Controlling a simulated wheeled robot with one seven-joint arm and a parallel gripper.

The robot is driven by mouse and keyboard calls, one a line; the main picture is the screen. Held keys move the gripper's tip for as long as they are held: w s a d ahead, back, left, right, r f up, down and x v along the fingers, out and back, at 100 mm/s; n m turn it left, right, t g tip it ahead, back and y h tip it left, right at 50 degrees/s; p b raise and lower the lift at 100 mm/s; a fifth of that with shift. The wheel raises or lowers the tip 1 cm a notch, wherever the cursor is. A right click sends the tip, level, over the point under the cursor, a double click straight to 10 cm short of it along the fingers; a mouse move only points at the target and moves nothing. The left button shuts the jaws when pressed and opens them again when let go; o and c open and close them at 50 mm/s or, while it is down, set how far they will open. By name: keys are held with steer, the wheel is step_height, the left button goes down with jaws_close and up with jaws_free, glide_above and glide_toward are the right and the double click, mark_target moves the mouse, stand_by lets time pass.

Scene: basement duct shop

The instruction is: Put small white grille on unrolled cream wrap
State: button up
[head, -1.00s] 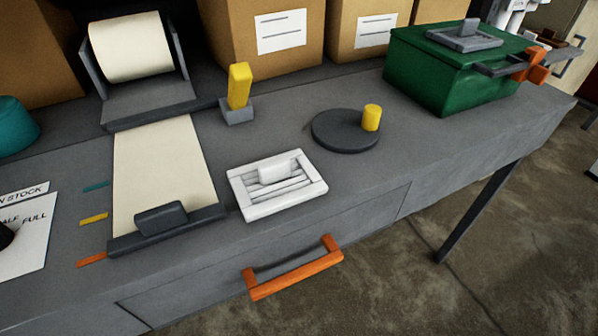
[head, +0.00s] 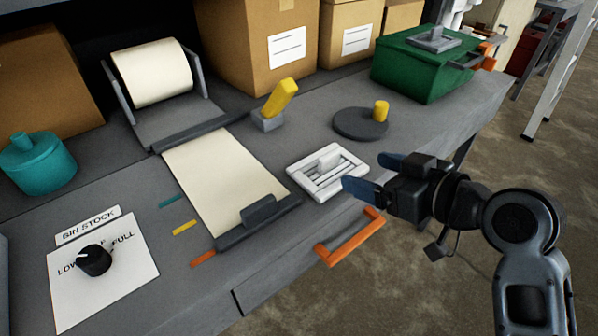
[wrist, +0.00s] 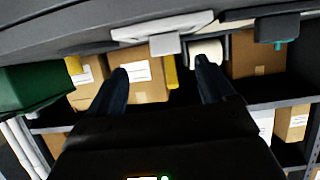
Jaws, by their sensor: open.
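The small white grille (head: 309,180) lies flat on the grey bench near its front edge, with a raised white grip block on top. The unrolled cream wrap (head: 220,180) lies to its left, running from a roll to a dark bar across its front end; its surface is bare. My gripper (head: 373,175) is open and empty, just right of the grille, one blue finger close to the grille's right corner in the picture. I cannot tell if they touch. In the wrist view, the grille (wrist: 135,34) shows above and between the open fingers (wrist: 162,68).
A grey disc with a yellow knob (head: 360,124) and a yellow lever (head: 281,97) stand behind the grille. A green box (head: 420,75) is at the back right. An orange drawer handle (head: 350,240) sticks out in front. A teal pot (head: 40,168) stands left.

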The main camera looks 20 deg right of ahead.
mark_target(332, 160)
steer(key=x, duration=0.2)
steer(key=p+x, duration=0.1)
steer(key=x, duration=0.1)
steer(key=a+x, duration=0.1)
steer(key=x, duration=0.1)
steer(key=shift+w+r, duration=0.2)
steer(key=shift+w, duration=0.05)
steer(key=shift+w+a+f, duration=0.2)
steer(key=shift+w+f, duration=0.1)
steer(key=shift+w, duration=0.3)
steer(key=shift+c, duration=0.3)
